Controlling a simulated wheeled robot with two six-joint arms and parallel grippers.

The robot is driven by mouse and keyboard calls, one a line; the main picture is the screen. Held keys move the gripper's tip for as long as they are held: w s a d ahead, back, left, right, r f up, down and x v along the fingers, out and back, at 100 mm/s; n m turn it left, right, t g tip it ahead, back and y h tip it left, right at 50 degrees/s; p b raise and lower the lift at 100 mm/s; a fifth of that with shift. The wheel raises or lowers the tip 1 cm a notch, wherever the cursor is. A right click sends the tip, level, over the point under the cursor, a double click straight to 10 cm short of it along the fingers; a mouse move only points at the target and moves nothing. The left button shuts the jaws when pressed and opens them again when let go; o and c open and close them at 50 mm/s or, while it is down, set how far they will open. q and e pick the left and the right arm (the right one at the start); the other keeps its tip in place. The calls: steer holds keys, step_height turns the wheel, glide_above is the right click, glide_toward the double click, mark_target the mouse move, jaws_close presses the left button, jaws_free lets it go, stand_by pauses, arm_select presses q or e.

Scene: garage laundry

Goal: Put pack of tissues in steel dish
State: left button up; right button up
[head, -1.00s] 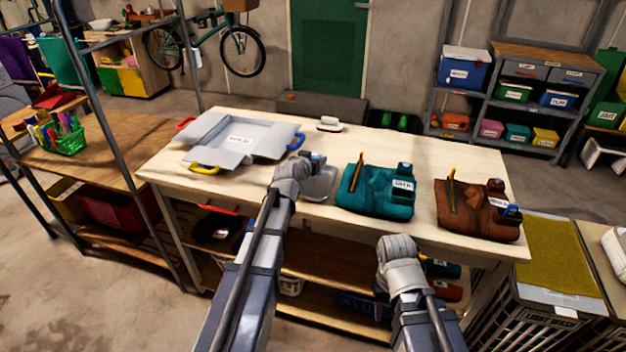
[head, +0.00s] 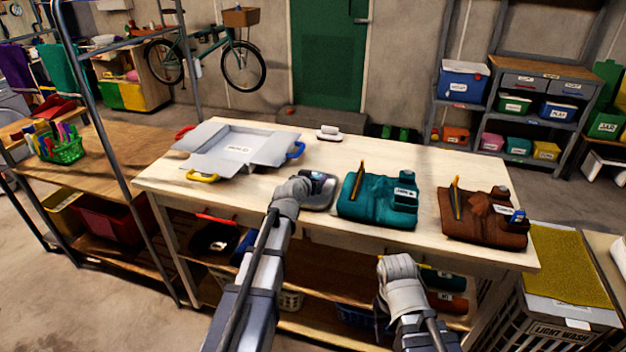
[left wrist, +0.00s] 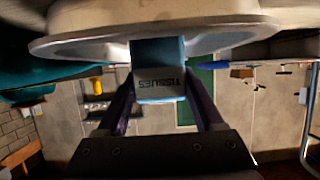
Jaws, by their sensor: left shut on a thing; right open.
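The pack of tissues (left wrist: 160,84) is a small blue block labelled TISSUES, held between the fingers of my left gripper (left wrist: 163,103). In the head view it is small and mostly hidden by the hand. The steel dish (head: 322,202) is a shallow grey dish on the table, left of the teal bag. My left gripper is shut on the pack, right at the dish. In the left wrist view the pack overlaps the dish's rim (left wrist: 230,38); I cannot tell whether it touches the dish. My right gripper (head: 383,305) is open, in front of the table.
An open grey box (head: 235,150) with coloured handles lies at the left. A small white item (head: 328,133) is near the back edge.

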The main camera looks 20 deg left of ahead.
arm_select(q)
steer(key=o, duration=1.3)
steer(key=shift+r+p, duration=0.15)
steer(key=shift+p, duration=0.15)
steer(key=p+v, duration=0.4)
steer(key=v, duration=0.8)
steer(key=s+d+f+m+g+h, duration=0.1)
steer(key=s+d+f+m+g, duration=0.1)
steer(key=s+d+f+g, duration=0.5)
steer(key=s+d+f+m+g, duration=0.1)
steer(key=s+d+f+g, duration=0.3)
steer(key=s+d, duration=0.55)
steer(key=s+f+g+y, duration=0.2)
steer(key=s+g, duration=0.1)
steer(key=s, duration=0.6)
steer(key=shift+s+d+f+y, duration=0.2)
steer(key=shift+y, duration=0.2)
